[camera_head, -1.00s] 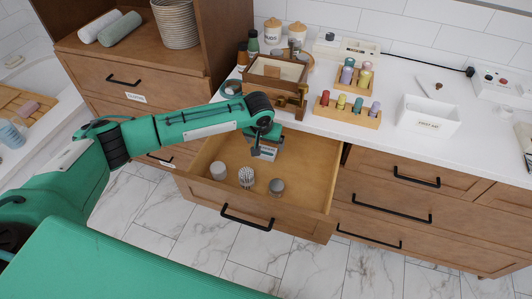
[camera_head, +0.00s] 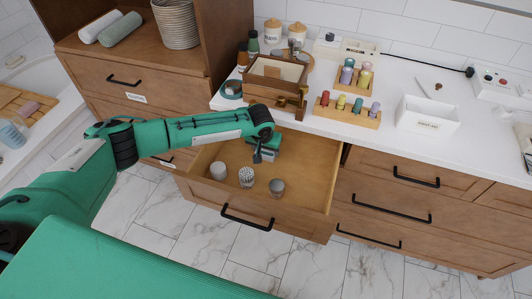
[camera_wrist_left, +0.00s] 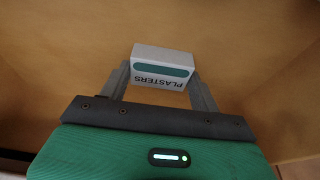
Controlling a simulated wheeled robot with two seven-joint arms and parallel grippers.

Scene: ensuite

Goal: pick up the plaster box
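The white and teal plaster box (camera_wrist_left: 162,70) shows in the left wrist view, its "PLASTERS" lettering upside down. My left gripper (camera_wrist_left: 160,82) reaches down over it, with one grey finger at each side of the box. I see no clear gap at either side, but cannot tell whether the fingers press on it. In the head view my left gripper (camera_head: 262,156) is inside the open drawer (camera_head: 310,180), near its back, and largely covers the box. Whether the box rests on the drawer floor is unclear. My right gripper is not in view.
Several small containers, including a holder of white swabs (camera_head: 246,177) and a grey-lidded jar (camera_head: 277,187), stand near the drawer front. The counter above holds a wooden box (camera_head: 275,80), colored bottles on racks and a white bin (camera_head: 427,115). The drawer's right side is clear.

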